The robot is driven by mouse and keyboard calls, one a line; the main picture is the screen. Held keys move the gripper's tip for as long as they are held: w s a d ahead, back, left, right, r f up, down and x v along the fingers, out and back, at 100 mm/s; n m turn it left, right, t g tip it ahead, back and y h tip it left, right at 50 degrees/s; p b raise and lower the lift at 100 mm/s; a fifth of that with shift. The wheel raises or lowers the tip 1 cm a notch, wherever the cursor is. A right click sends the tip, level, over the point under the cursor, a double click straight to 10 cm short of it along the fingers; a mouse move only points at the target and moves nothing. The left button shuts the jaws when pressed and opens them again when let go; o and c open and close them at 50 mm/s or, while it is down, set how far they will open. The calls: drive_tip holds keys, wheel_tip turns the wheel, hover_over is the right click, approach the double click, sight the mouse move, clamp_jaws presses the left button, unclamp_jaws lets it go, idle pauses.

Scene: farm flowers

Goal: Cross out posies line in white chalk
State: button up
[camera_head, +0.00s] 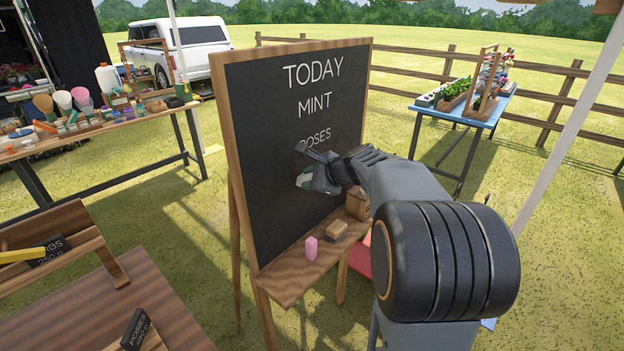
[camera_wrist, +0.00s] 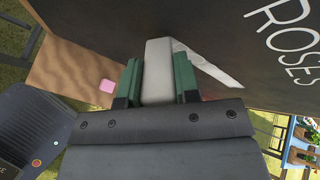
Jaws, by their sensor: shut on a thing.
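The black chalkboard (camera_head: 290,200) stands upright in a wooden frame. It reads TODAY, MINT and ROSES (camera_head: 318,138) in white; the wrist view also shows ROSES (camera_wrist: 290,38), and I see no line reading posies. My gripper (camera_head: 318,178) is just below the ROSES line, close to the board, and hides the area behind it. In the wrist view its green fingers are shut on a thick white chalk (camera_wrist: 157,72). A pale slanted streak (camera_wrist: 208,66) runs beside the chalk tip; I cannot tell whether it is a chalk mark. Contact with the board is unclear.
The wooden ledge (camera_head: 290,284) below the board holds a pink chalk (camera_head: 311,248), an eraser-like block (camera_head: 336,229) and a small wooden box (camera_head: 357,205). A laden table (camera_head: 150,118) stands left, and a blue plant table (camera_head: 470,118) right. A brown table (camera_head: 90,310) is front left.

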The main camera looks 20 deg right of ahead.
drive_tip(key=shift+s, duration=0.1)
drive_tip(key=shift+s+d+b, duration=0.2)
drive_tip(key=shift+s+d, duration=0.2)
drive_tip(key=shift+s, duration=0.5)
drive_tip(key=shift+s+d+b, duration=0.25)
drive_tip(key=shift+s+d, duration=0.2)
drive_tip(key=shift+s, duration=0.4)
drive_tip(key=shift+s+d+b, duration=0.2)
drive_tip(key=shift+s+d, duration=0.2)
drive_tip(key=shift+s, duration=0.5)
drive_tip(key=s, duration=0.1)
drive_tip(key=s+d, duration=0.1)
drive_tip(key=shift+s+d, duration=0.1)
drive_tip(key=shift+s, duration=0.25)
drive_tip(key=shift+w+a+p, duration=0.15)
drive_tip(key=shift+w+a, duration=0.4)
drive_tip(key=shift+w, duration=0.7)
drive_tip(key=shift+w+a+p, duration=0.2)
drive_tip(key=shift+w+a, duration=0.35)
drive_tip(key=shift+w, duration=0.65)
drive_tip(key=shift+w+a+p, duration=0.15)
drive_tip(key=shift+w+a, duration=0.4)
drive_tip(key=shift+w, duration=0.7)
drive_tip(key=shift+w+a, duration=0.2)
drive_tip(key=shift+w, duration=0.2)
drive_tip(key=shift+d, duration=0.1)
